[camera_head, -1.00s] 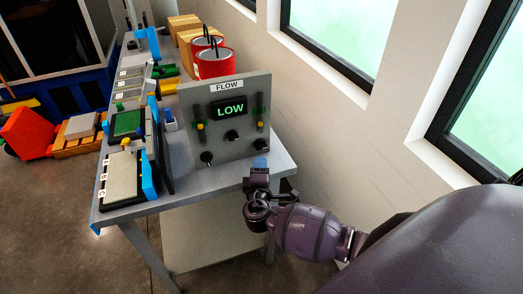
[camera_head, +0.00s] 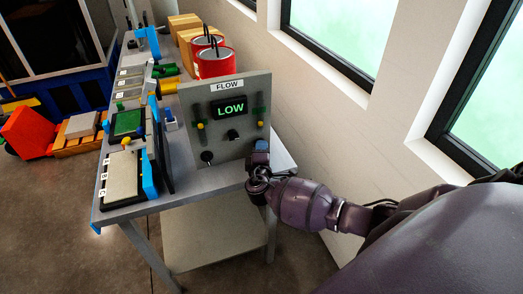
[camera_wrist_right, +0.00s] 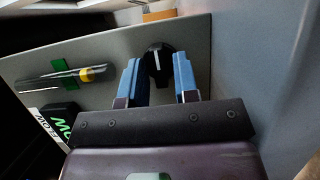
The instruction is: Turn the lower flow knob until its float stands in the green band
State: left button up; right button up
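The grey flow panel (camera_head: 238,85) stands on the table with a lit green LOW display (camera_head: 230,108). It has two vertical gauges. The right gauge's yellow float (camera_head: 260,124) sits below its green band (camera_head: 259,112); the wrist view also shows the float (camera_wrist_right: 86,74) just outside the green band (camera_wrist_right: 65,70). The left gauge's yellow float (camera_head: 200,126) is low too. Black knobs show at lower left (camera_head: 207,157) and centre (camera_head: 233,134). My right gripper (camera_head: 262,147) is at the panel's lower right, its blue fingers (camera_wrist_right: 158,82) open, one each side of a black knob (camera_wrist_right: 155,55); contact is unclear.
Red cans (camera_head: 214,62) and wooden boxes (camera_head: 184,23) stand behind the panel. Trays and screens (camera_head: 124,175) fill the table's left side. The wall and windows (camera_head: 335,40) bound the right.

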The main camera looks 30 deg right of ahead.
grip_shut()
